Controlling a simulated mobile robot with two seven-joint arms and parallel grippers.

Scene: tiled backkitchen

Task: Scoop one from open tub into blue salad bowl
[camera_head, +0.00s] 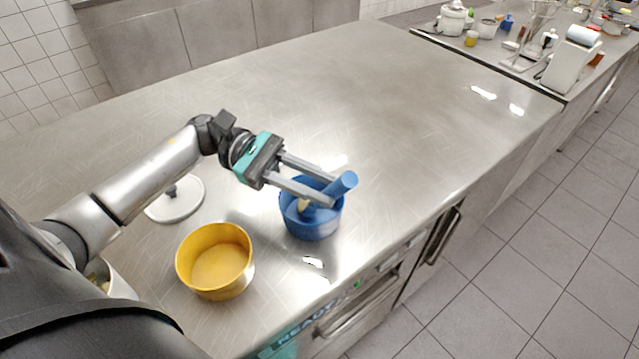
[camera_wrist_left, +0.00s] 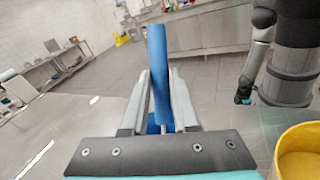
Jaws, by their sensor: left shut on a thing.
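My left gripper (camera_head: 331,186) is shut on the blue handle of a scoop (camera_head: 344,183), above the blue salad bowl (camera_head: 313,228). The handle also stands between the fingers in the left wrist view (camera_wrist_left: 160,75). The scoop's lower end is down at the bowl and partly hidden by the fingers. A pale beige piece (camera_head: 303,204) shows inside the bowl's rim; I cannot tell whether it lies in the scoop or the bowl. A white tub (camera_head: 120,285) at the lower left is mostly hidden by my arm. What seems my right gripper (camera_wrist_left: 243,96) is small and dark in the wrist view.
A yellow bowl (camera_head: 215,262) stands left of the blue bowl, near the counter's front edge. A white round lid (camera_head: 175,200) lies behind it. The steel counter (camera_head: 330,90) is clear toward the back. Another counter with several utensils stands far right.

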